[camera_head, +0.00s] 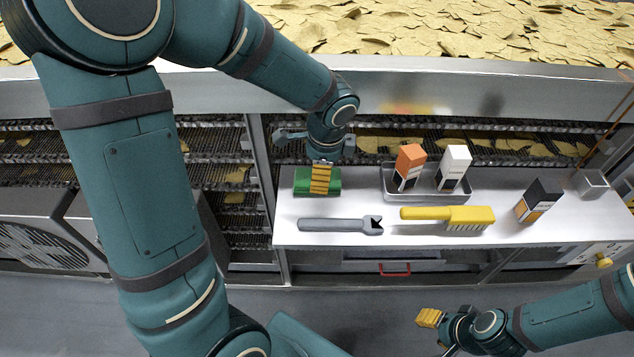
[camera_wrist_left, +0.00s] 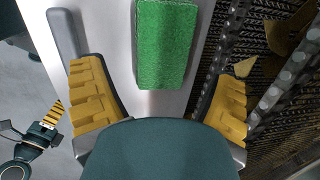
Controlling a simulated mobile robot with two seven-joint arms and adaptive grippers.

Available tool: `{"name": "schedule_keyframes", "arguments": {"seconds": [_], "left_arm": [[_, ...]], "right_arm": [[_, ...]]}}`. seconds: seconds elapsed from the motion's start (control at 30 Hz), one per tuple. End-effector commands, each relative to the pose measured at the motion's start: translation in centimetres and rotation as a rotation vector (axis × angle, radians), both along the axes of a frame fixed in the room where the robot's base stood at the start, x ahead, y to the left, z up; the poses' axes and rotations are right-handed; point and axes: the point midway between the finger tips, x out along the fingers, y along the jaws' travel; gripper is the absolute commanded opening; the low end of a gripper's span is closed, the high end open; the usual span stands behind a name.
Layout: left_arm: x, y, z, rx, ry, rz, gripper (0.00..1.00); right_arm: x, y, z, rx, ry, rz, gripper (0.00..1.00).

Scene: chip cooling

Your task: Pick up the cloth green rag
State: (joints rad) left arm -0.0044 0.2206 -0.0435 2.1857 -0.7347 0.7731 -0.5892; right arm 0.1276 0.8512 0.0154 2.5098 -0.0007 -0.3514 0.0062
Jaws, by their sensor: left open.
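The green cloth rag (camera_head: 302,182) is a folded rectangular block lying flat at the left end of the white shelf. In the head view my left gripper (camera_head: 320,180), with yellow finger pads, is above it and covers part of it. In the left wrist view the rag (camera_wrist_left: 165,45) lies ahead of the open fingers, between their lines. The left gripper (camera_wrist_left: 160,75) is open and nothing is between its pads. My right gripper (camera_head: 430,318) is low at the right, away from the shelf. Its finger gap is not clear.
A grey wrench (camera_head: 335,225) and a yellow brush (camera_head: 450,215) lie on the shelf (camera_head: 380,238). A metal tray (camera_head: 425,197) holds an orange carton (camera_head: 409,165) and a white carton (camera_head: 453,166). A dark carton (camera_head: 538,200) stands farther right. Conveyor mesh (camera_head: 225,172) borders the shelf.

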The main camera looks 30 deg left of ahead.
Motion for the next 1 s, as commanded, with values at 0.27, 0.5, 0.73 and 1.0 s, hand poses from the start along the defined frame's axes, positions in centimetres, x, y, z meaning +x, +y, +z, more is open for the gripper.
{"name": "schedule_keyframes", "arguments": {"seconds": [0.27, 0.5, 0.73, 1.0], "left_arm": [[0.1, 0.5, -1.8, 0.0, 0.001, 0.0, 0.87], [0.4, 1.1, -5.1, 0.0, 0.002, 0.0, 0.87], [0.4, 1.2, -5.4, 0.0, -0.001, 0.0, 0.87], [0.4, 1.2, -5.4, 0.0, -0.001, 0.0, 0.37]], "right_arm": [[-0.2, 0.0, -0.6, 0.001, 0.004, 0.004, 0.47], [-0.1, 0.0, -1.6, 0.001, 0.003, 0.004, 0.47], [-0.1, 0.0, -1.6, 0.001, 0.002, 0.004, 0.47], [-0.1, 0.0, -1.6, 0.001, 0.002, 0.004, 0.47]]}}
